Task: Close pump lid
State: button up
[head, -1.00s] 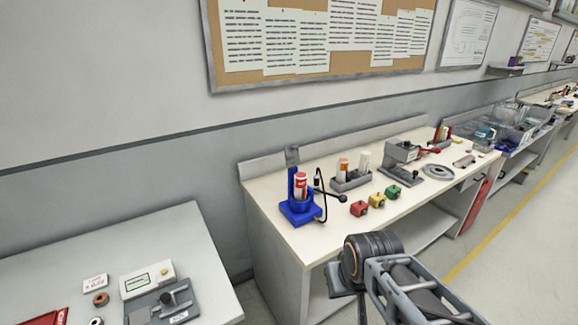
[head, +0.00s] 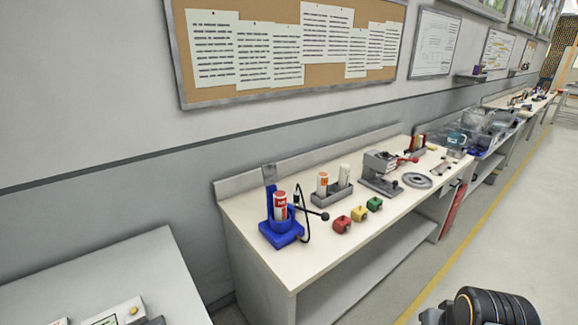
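A blue device (head: 280,232) stands at the near left end of the long white bench. It holds an upright red-and-white cartridge (head: 280,205), and a lever with a black knob (head: 325,216) sticks out to its right. A grey upright piece (head: 269,173) stands behind the cartridge; it may be the raised lid, but I cannot tell for sure. A dark cable loops at the device's right side. Only a black, orange-ringed part of my arm shows at the bottom right, well apart from the device. My gripper's fingers are not in view.
On the bench (head: 290,265) are red (head: 341,224), yellow (head: 358,213) and green (head: 374,204) blocks, a grey holder with bottles (head: 333,192), a grey press (head: 381,172) and a grey disc (head: 416,180). Another table (head: 130,265) stands at lower left. The floor at right is clear.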

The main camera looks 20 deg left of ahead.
aim_at(269, 171)
jog(key=i, duration=0.85)
jog(key=u, duration=3.05)
jog(key=i, duration=0.5)
